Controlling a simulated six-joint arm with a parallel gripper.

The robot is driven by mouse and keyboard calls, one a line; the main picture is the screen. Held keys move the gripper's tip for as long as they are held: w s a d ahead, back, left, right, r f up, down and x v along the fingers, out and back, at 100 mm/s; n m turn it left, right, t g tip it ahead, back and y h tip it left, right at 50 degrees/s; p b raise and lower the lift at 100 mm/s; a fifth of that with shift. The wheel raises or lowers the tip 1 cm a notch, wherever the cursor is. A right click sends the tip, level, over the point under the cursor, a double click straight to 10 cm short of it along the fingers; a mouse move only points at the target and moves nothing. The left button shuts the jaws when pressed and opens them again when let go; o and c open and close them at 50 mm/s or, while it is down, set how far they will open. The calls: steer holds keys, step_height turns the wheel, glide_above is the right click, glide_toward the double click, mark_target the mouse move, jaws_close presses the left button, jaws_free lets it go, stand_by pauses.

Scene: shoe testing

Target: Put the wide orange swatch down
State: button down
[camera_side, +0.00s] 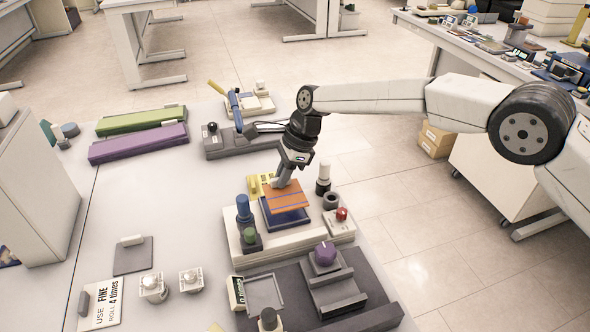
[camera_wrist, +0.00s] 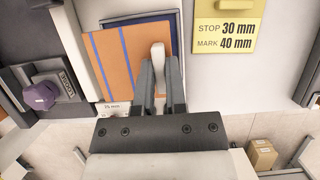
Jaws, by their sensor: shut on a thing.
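The wide orange swatch (camera_side: 284,198) with blue stripes is at the white machine, just above or on a dark blue pad (camera_side: 288,217); I cannot tell if it touches. In the wrist view the swatch (camera_wrist: 115,60) lies left of the fingers and partly covers the blue pad (camera_wrist: 137,29). My gripper (camera_side: 281,182) is above the swatch, shut on its pale upright tab (camera_wrist: 158,55). The fingers hide the tab's lower part and some of the swatch's right side.
A yellow sign (camera_wrist: 224,32) reads "STOP 30 mm MARK 40 mm". Around the machine (camera_side: 297,240) stand a blue knob (camera_side: 243,207), a red button (camera_side: 341,214) and a purple knob (camera_side: 325,254). Green (camera_side: 141,120) and purple (camera_side: 138,143) bars lie on the back left table, with bare tabletop in front.

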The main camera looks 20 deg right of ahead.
steer(key=shift+w+f, duration=0.15)
steer(key=shift+f, duration=0.05)
steer(key=shift+w+a+f, duration=0.15)
steer(key=shift+w+f, duration=0.05)
steer(key=shift+f, duration=1.55)
steer(key=shift+f, duration=0.1)
steer(key=c, duration=0.7)
jaws_free()
steer(key=v, duration=1.2)
